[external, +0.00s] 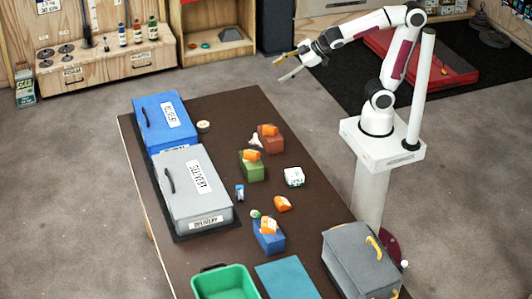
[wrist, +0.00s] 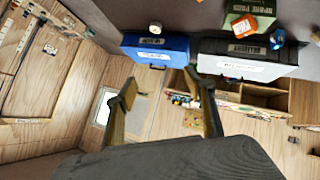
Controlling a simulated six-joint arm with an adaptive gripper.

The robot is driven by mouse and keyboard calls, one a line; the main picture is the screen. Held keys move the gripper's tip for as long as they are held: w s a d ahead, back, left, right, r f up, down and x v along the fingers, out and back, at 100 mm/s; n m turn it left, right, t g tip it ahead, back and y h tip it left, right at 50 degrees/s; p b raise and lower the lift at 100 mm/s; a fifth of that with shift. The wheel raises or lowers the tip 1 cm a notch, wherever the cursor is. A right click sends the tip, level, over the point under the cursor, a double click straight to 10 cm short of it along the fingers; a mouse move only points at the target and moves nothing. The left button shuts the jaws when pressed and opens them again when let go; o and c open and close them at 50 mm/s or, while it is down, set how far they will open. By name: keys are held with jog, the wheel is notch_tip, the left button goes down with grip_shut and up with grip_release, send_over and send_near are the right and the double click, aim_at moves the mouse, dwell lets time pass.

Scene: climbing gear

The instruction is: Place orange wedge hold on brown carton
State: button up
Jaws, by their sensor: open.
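A reddish-brown carton (external: 271,145) stands at the far right part of the table, with an orange piece (external: 269,130) on top. A loose orange piece (external: 282,204) lies on the tabletop near the middle. Another orange piece (external: 250,155) sits on the green carton (external: 252,173), and an orange and white one (external: 269,225) on the blue carton (external: 270,243). I cannot tell from shape which is the wedge hold. My gripper (external: 280,69) is open and empty, raised beyond the table's far end, away from all of them; its fingers also show in the wrist view (wrist: 160,85).
A blue delivery box (external: 150,118) and a grey one (external: 187,193) line the table's left side. A green bin (external: 215,268), teal mat (external: 287,279) and grey bag (external: 350,255) are at the near end. A small white item (external: 294,177) lies near the right edge.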

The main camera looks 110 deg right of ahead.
jog(key=s+a+f+g+y, duration=0.1)
jog(key=s+a+f+y, duration=0.1)
jog(key=s+a, duration=0.6)
jog(key=s+a+f+g+y, duration=0.2)
jog(key=s+a+f+y, duration=0.1)
jog(key=s+a, duration=0.5)
jog(key=shift+s+a+m, duration=0.2)
jog(key=shift+s+m, duration=0.05)
jog(key=shift+m, duration=0.05)
